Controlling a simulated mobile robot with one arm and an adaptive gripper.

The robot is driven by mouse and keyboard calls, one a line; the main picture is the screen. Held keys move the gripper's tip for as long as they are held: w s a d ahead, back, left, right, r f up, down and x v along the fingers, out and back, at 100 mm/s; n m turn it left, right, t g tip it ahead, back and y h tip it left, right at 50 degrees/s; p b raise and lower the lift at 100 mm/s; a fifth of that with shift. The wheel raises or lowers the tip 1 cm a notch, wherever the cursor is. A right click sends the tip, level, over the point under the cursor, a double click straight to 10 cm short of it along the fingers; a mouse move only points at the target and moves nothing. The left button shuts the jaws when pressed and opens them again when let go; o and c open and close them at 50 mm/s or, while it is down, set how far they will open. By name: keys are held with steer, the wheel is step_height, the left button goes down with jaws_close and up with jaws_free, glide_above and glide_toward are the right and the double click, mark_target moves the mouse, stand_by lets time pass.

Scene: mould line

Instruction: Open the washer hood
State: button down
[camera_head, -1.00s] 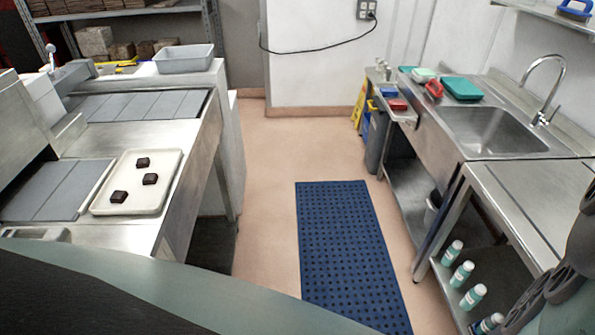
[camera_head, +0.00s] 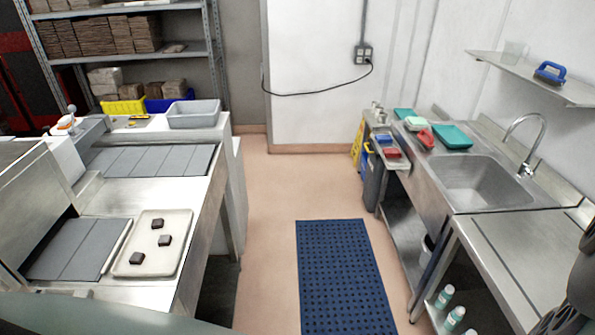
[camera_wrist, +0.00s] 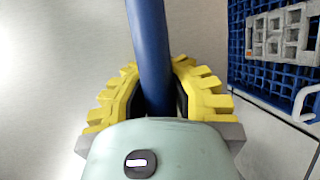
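In the wrist view a thick blue bar (camera_wrist: 149,50), which looks like the handle of the washer hood, runs from the top edge down between the yellow fingers of my gripper (camera_wrist: 154,82). The fingers sit close on both sides of the bar and appear shut on it. Its lower end is hidden behind my gripper's pale green body. A smooth grey metal surface (camera_wrist: 60,60), seemingly the hood, fills the left side. The washer hood and my gripper are not in the head view.
A blue crate (camera_wrist: 236,60) with a grey moulded piece (camera_wrist: 284,32) lies right of the bar. In the head view, a steel sink (camera_head: 480,185) stands right, a counter with a cream tray (camera_head: 175,262) left. A blue mat (camera_head: 340,270) covers part of the clear aisle.

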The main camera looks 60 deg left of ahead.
steer(key=shift+f, duration=0.15)
steer(key=c, duration=1.5)
jaws_free()
steer(key=shift+s+a+f, duration=0.1)
steer(key=shift+s+f, duration=0.05)
steer(key=o, duration=0.7)
steer(key=shift+v, duration=6)
